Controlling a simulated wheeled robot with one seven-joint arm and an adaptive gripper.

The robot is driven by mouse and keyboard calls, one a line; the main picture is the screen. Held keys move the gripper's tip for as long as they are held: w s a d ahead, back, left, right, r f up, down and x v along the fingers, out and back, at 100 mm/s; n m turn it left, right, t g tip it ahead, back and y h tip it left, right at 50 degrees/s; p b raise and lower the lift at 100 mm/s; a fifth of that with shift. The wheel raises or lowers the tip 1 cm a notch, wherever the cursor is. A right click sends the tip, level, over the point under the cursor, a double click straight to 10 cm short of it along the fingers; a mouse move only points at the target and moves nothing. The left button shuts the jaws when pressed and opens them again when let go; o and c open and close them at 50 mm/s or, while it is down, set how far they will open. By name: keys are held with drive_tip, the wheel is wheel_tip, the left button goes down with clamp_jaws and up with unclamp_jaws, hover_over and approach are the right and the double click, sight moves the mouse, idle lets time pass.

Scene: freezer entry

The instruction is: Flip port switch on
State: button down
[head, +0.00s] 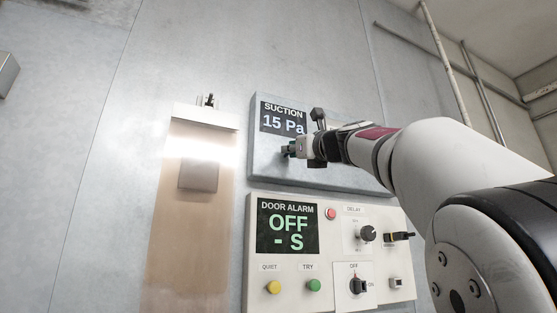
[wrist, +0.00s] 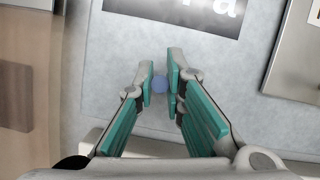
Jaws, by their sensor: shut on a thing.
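My gripper (head: 290,151) is at the lower left face of the grey suction panel (head: 262,165), which reads "SUCTION 15 Pa". In the wrist view my gripper (wrist: 160,80) has its teal-padded fingertips close together, shut on a small blue-grey round piece (wrist: 160,85) that sits against the panel face. I take this piece to be the port switch; no label for it is readable. In the head view the fingers hide most of it, and I cannot tell its position.
Below is the white door alarm box (head: 330,205), showing "OFF - S", with buttons, a delay knob (head: 367,233) and an off/on rotary switch (head: 355,284). My arm covers the suction panel's right side.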

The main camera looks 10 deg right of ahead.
drive_tip(key=shift+s+a+r+g+p, duration=0.2)
drive_tip(key=shift+r+g+p, duration=0.5)
drive_tip(key=shift+p, duration=2.65)
drive_tip(key=shift+d+p, duration=0.1)
drive_tip(key=shift+p, duration=0.35)
drive_tip(key=shift+w+d+r+g+h+p, duration=0.1)
drive_tip(key=shift+w+r+g+h+p, duration=0.05)
drive_tip(key=shift+g+h+p, duration=0.2)
drive_tip(key=shift+w+g, duration=0.1)
drive_tip(key=shift+g, duration=0.15)
drive_tip(key=shift+f+g+b, duration=0.3)
drive_tip(key=shift+f+g, duration=0.05)
drive_tip(key=shift+g, duration=0.05)
drive_tip(key=c, duration=1.7)
unclamp_jaws()
drive_tip(key=shift+o, duration=0.2)
drive_tip(key=shift+r, duration=0.1)
